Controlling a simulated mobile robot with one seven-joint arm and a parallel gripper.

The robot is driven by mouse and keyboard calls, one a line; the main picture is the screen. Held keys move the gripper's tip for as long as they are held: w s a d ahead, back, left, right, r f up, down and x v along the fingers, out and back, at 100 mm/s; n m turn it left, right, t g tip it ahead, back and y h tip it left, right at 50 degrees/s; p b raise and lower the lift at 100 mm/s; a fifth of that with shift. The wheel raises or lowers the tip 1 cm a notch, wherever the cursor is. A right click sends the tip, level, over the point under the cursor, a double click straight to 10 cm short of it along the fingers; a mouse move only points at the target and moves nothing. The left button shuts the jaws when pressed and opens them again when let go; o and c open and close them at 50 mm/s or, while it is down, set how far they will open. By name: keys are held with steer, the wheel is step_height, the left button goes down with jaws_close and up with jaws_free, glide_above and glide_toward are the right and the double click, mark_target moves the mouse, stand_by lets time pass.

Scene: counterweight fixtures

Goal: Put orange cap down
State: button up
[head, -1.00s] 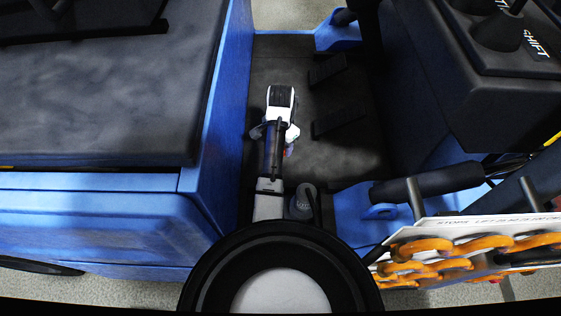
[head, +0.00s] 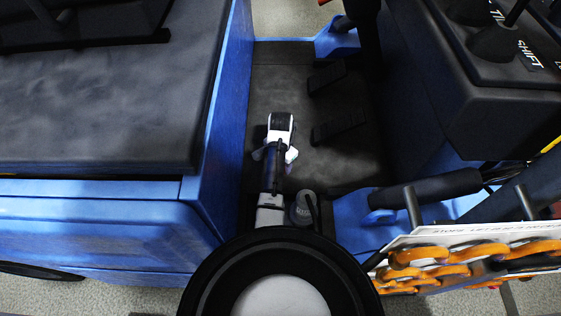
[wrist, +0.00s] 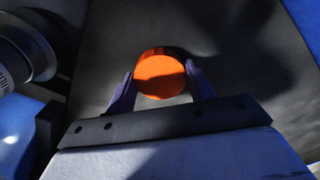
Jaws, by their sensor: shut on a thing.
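The orange cap (wrist: 160,76) shows its round face in the wrist view, between the two fingers of my gripper (wrist: 161,88). The fingers press on its left and right sides, so my gripper is shut on it. A dark grey floor surface lies behind the cap; I cannot tell whether the cap touches it. In the head view my gripper (head: 275,155) is over the dark floor of the blue vehicle, near the seat side. The cap is hidden there by my arm.
A grey cylinder (head: 303,207) stands just right of my arm. The blue seat base (head: 218,130) walls the left. Two black pedals (head: 338,124) and a control console (head: 470,90) are on the right. A panel with orange chain (head: 460,255) is lower right. Floor right of my gripper is clear.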

steer(key=shift+f, duration=0.3)
steer(key=o, duration=1.1)
steer(key=shift+c, duration=0.2)
steer(key=shift+r, duration=0.2)
step_height(320, 180, up, 13)
steer(key=p, duration=0.2)
steer(key=shift+f, duration=0.15)
